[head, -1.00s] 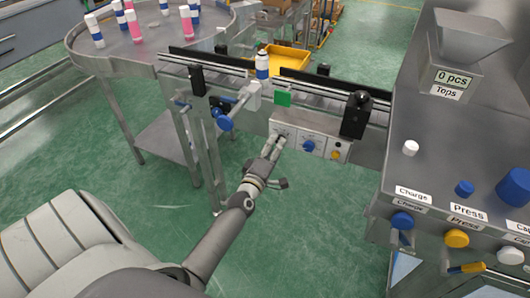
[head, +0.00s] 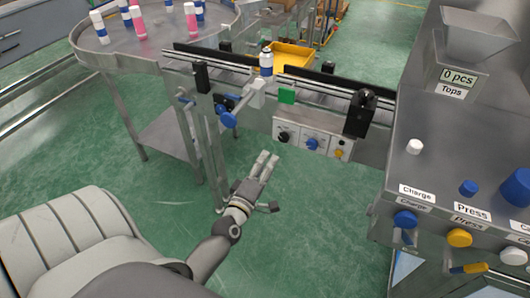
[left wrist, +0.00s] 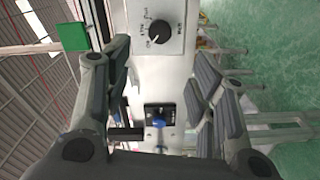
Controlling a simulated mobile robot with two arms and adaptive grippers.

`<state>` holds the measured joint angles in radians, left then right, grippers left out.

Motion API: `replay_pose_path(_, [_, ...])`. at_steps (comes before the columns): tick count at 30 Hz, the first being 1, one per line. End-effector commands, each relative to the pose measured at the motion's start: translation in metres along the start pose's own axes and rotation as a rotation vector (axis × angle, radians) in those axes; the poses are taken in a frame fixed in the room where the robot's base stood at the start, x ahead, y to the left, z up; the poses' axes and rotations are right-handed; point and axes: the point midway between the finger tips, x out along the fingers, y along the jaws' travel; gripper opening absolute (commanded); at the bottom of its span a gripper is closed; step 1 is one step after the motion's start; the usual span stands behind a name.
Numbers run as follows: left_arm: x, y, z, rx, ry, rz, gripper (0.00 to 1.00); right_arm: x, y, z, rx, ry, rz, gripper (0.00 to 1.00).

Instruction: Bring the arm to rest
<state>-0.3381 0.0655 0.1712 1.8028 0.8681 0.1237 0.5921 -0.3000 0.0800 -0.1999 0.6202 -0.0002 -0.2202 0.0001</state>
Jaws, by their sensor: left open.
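My left arm comes in from the lower left of the head view. Its gripper (head: 266,165) is in the air over the green floor, in front of the conveyor's control panel and apart from it. In the left wrist view the two fingers of this gripper (left wrist: 160,95) stand apart with nothing held between them. My right gripper is in neither view.
The conveyor (head: 325,98) carries a white and blue can (head: 266,64). A round steel table (head: 150,50) with several cans stands at the upper left. A press station (head: 440,150) with buttons stands on the right. A yellow bin (head: 292,56) lies behind. Floor below my gripper is clear.

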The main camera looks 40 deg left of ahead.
Motion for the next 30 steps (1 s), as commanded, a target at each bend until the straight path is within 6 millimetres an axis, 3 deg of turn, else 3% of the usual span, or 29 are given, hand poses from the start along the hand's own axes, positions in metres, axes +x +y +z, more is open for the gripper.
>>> replay_pose_path(12, [0.0,0.0,0.0,0.0,0.0,0.0,0.53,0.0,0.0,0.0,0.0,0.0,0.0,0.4])
replay_pose_path(16, [-0.001,-0.016,0.009,0.034,-0.021,-0.031,0.53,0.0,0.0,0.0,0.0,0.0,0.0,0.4])
replay_pose_path(20, [-0.012,-0.072,0.038,0.162,-0.106,-0.137,0.53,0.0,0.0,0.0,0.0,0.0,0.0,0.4])
replay_pose_path(23, [-0.034,-0.135,0.071,0.314,-0.219,-0.25,0.53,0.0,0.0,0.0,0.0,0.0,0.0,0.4])
replay_pose_path(26, [-0.067,-0.198,0.101,0.477,-0.354,-0.356,0.53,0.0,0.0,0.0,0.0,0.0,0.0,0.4])
replay_pose_path(30, [-0.13,-0.28,0.134,0.701,-0.571,-0.484,0.53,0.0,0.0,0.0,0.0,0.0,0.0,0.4])
